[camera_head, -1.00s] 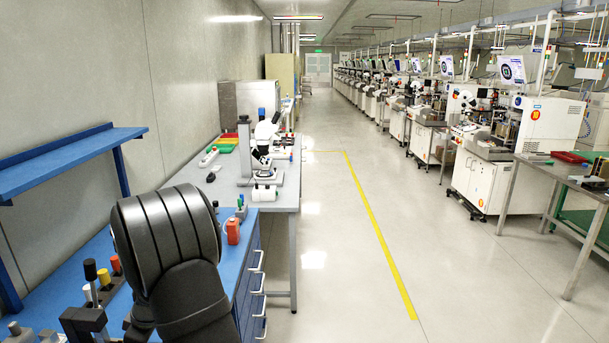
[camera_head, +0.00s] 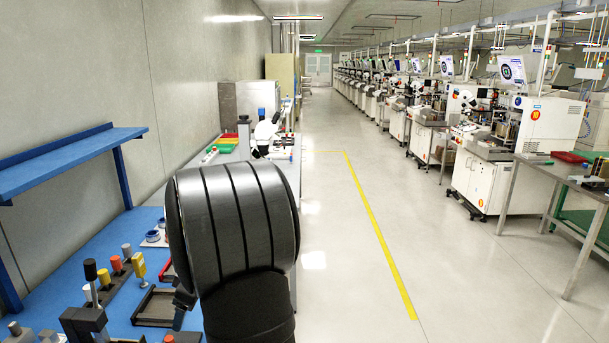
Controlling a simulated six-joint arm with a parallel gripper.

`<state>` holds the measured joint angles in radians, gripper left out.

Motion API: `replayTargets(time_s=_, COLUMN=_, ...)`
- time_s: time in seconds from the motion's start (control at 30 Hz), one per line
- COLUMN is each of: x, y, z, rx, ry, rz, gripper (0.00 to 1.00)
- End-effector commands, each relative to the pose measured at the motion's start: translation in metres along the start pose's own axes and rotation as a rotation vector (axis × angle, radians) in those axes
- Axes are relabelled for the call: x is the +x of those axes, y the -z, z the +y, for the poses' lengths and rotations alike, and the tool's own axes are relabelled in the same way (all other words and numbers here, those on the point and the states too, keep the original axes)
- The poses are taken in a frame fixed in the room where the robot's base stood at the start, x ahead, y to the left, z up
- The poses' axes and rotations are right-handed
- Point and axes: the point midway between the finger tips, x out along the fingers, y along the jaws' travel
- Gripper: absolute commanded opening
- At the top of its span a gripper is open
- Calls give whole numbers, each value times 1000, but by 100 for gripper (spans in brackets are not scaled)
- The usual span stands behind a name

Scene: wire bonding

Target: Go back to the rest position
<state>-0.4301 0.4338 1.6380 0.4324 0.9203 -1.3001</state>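A large black rounded link of my arm fills the lower middle of the camera_head view, above the right side of the blue workbench (camera_head: 120,235). My gripper cannot be made out. A small dark part shows at the lower left of the link, and I cannot tell whether it belongs to the gripper. Whether anything is held does not show. The link hides the bench's right part and drawers.
A blue shelf (camera_head: 70,160) is at left. A microscope (camera_head: 265,130) stands behind. The aisle floor at right is clear.

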Motion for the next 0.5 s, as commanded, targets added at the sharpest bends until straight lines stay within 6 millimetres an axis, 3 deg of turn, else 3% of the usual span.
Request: replayTargets(time_s=0.5, x=8, y=-89, z=57, rx=371, ry=-148, rz=-12, gripper=76)
